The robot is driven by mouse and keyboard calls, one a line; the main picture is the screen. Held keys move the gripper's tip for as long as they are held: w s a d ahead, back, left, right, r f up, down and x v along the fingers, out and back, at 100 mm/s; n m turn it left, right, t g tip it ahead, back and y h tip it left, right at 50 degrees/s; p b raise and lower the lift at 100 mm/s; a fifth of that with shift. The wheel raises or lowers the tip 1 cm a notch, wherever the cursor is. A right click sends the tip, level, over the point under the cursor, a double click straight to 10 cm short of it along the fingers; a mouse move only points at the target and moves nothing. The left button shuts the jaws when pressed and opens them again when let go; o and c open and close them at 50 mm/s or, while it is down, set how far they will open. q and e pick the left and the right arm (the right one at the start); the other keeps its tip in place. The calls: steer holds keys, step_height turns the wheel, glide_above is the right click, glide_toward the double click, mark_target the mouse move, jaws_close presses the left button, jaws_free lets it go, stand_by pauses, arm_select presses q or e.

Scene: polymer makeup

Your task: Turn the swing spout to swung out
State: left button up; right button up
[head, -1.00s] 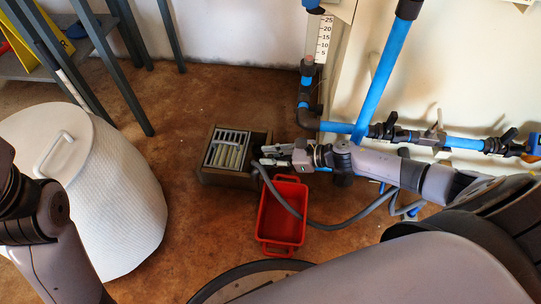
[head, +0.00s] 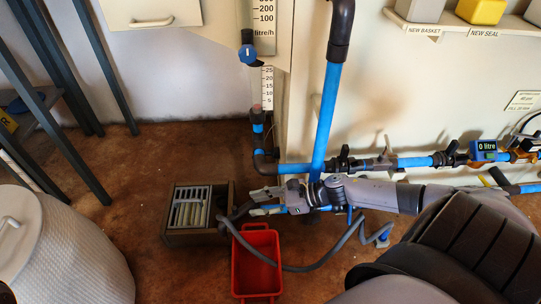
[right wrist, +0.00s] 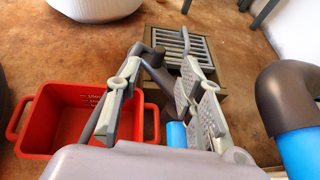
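The swing spout (right wrist: 158,72) is a dark grey bent pipe at the end of a blue pipe (right wrist: 177,134) in the right wrist view. Its outlet end points toward the slatted drain box (right wrist: 203,48). In the head view the spout (head: 240,211) is partly hidden by my gripper and sits at the drain box's (head: 170,240) right edge. My right gripper (head: 263,201) is open around the spout. In the right wrist view its fingers (right wrist: 163,92) stand apart, with the spout between them; I cannot tell whether they touch it. My left gripper is out of view.
A red bin (head: 236,262) stands on the floor just below the gripper. A grey hose (head: 320,266) curves past it. Blue pipes (head: 325,115) with valves (head: 383,163) run along the wall. A white ribbed container (head: 75,260) stands at the left.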

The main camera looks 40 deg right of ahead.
steer(key=shift+v, duration=1.85)
